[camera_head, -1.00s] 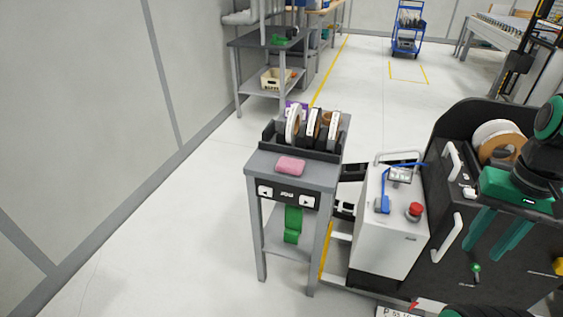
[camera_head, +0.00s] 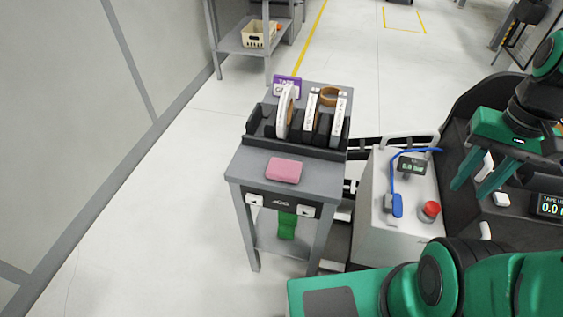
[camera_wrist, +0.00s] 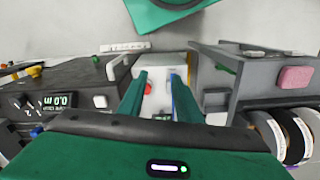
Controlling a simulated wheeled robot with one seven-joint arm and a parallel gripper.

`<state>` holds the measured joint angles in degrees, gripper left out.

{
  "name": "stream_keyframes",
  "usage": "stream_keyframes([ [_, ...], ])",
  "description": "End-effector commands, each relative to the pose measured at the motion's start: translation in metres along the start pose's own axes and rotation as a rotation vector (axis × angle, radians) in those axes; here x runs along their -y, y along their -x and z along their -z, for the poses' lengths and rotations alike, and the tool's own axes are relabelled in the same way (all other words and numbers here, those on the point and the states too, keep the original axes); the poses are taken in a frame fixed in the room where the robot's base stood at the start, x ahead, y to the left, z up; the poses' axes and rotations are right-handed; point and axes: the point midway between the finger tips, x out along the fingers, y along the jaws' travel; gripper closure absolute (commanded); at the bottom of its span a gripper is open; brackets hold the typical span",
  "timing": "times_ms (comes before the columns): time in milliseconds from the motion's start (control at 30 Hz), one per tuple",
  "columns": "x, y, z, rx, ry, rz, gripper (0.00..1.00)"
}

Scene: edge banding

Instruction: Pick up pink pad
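The pink pad (camera_head: 284,170) lies flat on the front part of the small grey table's top. It also shows in the wrist view (camera_wrist: 295,77), at the right. My gripper (camera_head: 476,190) is at the right in the head view, above the dark machine and well to the right of the pad. Its two green fingers also show in the wrist view (camera_wrist: 157,92), spread apart with nothing between them.
The grey table (camera_head: 235,165) bears a black rack (camera_head: 258,125) of tape rolls behind the pad. A white cabinet (camera_head: 385,230) with a red button (camera_head: 431,209) stands between the table and the dark machine. Floor left of the table is clear.

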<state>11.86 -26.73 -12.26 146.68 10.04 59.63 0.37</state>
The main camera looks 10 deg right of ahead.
Motion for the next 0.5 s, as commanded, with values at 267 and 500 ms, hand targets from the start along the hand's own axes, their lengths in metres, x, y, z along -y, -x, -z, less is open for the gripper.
stream_keyframes([
  [267, -0.002, 0.004, -0.005, -0.014, 0.011, 0.004, 0.47],
  [500, 0.085, 0.013, 0.051, -0.213, 0.337, 0.024, 0.27],
])
